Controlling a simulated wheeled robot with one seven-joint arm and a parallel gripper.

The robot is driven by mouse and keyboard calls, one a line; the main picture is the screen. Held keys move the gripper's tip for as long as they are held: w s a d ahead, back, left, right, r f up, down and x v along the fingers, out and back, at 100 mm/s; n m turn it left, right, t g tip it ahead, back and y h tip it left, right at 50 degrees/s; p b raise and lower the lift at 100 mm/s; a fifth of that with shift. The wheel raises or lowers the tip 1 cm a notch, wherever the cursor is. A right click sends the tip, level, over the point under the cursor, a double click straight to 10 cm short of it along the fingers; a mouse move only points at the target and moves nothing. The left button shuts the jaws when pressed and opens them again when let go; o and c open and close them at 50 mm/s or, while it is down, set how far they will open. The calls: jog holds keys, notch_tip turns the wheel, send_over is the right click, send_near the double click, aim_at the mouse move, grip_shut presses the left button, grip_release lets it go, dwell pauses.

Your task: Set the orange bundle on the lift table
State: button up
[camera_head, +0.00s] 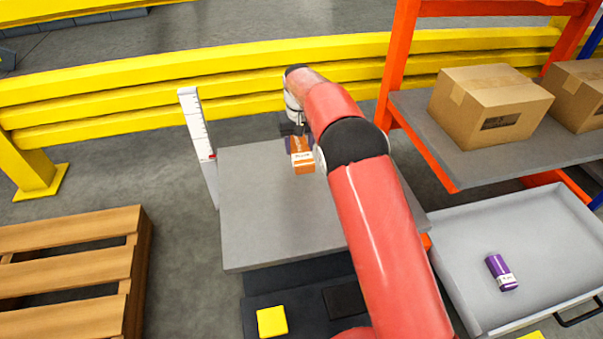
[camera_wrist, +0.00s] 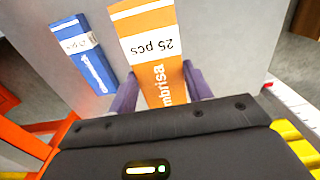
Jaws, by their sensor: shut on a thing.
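My gripper (camera_head: 298,141) is shut on the orange bundle (camera_head: 303,161), which has a white band. The bundle is over the far part of the grey lift table (camera_head: 270,220). In the wrist view, the orange bundle (camera_wrist: 152,45) sits between the purple fingers (camera_wrist: 161,88), with "25 pcs" on its band. I cannot tell whether its underside touches the tabletop. A blue bundle (camera_wrist: 83,52) with a white band lies on the table beside it, apart from it. My arm hides the blue bundle in the head view.
A white scale post (camera_head: 199,145) stands at the table's left edge. A yellow guardrail (camera_head: 140,95) runs behind. At right are a shelf with cardboard boxes (camera_head: 490,105) and a grey tray holding a purple bundle (camera_head: 502,273). A wooden pallet (camera_head: 65,265) lies left. The table's near-left part is clear.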

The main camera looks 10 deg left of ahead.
notch_tip(320, 180, down, 11)
jog(key=shift+f, duration=0.1)
dwell(0.3)
jog(key=shift+f+b, duration=0.1)
jog(key=shift+b, duration=0.25)
jog(key=o, duration=1)
jog(key=shift+o, duration=0.2)
